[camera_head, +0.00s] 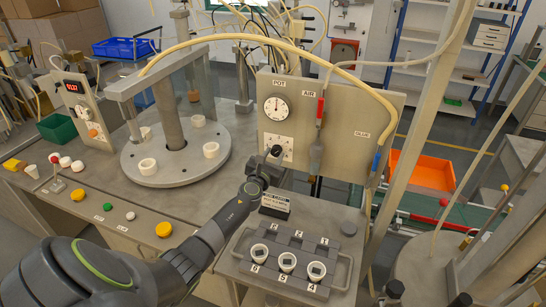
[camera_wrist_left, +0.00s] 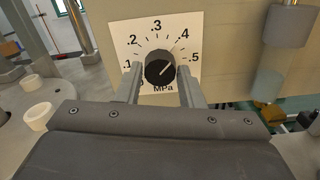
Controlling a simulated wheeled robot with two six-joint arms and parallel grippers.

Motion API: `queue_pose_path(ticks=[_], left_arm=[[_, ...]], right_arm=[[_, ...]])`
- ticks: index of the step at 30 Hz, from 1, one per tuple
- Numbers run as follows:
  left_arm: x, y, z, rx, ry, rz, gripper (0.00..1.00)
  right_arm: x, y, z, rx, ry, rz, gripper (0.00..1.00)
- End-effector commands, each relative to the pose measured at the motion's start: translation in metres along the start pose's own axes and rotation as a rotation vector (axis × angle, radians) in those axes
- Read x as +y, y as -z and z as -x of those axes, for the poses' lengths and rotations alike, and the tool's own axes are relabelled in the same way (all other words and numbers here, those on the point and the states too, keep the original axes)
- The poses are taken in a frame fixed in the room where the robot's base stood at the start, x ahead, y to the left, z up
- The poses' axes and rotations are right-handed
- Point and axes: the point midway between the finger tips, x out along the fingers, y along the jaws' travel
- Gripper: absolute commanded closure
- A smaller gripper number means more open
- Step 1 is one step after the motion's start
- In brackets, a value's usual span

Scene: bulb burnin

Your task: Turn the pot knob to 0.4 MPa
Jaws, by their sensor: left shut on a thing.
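The pot knob (camera_wrist_left: 159,67) is a round black knob with a pale pointer line, on a white MPa scale plate (camera_wrist_left: 185,47) numbered .1 to .5. The line slants up and right, toward the .4 to .5 side; I cannot tell the exact reading. My left gripper (camera_wrist_left: 160,72) is shut on the knob, one finger on each side. Above is the round white POT gauge (camera_head: 276,109). My right gripper is not in view.
The beige panel (camera_head: 340,125) also carries a red-handled AIR hose (camera_head: 320,110) and a blue-ended GLUE hose (camera_head: 377,160). A round plate with white cups (camera_head: 211,150) stands left. A grey tray (camera_head: 325,262) with several white-rimmed cups sits below and right of my left forearm.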

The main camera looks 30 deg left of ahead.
Motion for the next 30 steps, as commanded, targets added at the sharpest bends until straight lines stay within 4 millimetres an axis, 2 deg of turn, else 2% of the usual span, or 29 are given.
queue_pose_path(ticks=[1,5,13,17,23,30], left_arm=[[-0.001,0.003,0.001,0.004,0.001,0.001,0.62],[0.0,0.002,0.001,0.003,0.001,0.001,0.45],[0.0,0.001,0.001,0.001,0.0,0.001,0.44],[0.0,0.001,0.007,0.003,0.0,0.001,0.44],[0.001,-0.001,0.037,0.003,0.0,0.002,0.44],[0.0,0.0,0.088,0.004,0.001,0.001,0.44]], right_arm=[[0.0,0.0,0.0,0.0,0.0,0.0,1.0],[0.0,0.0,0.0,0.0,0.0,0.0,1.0],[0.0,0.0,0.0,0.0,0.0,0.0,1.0],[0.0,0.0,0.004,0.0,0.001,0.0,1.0],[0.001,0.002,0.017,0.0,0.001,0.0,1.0],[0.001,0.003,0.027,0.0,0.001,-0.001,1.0]])
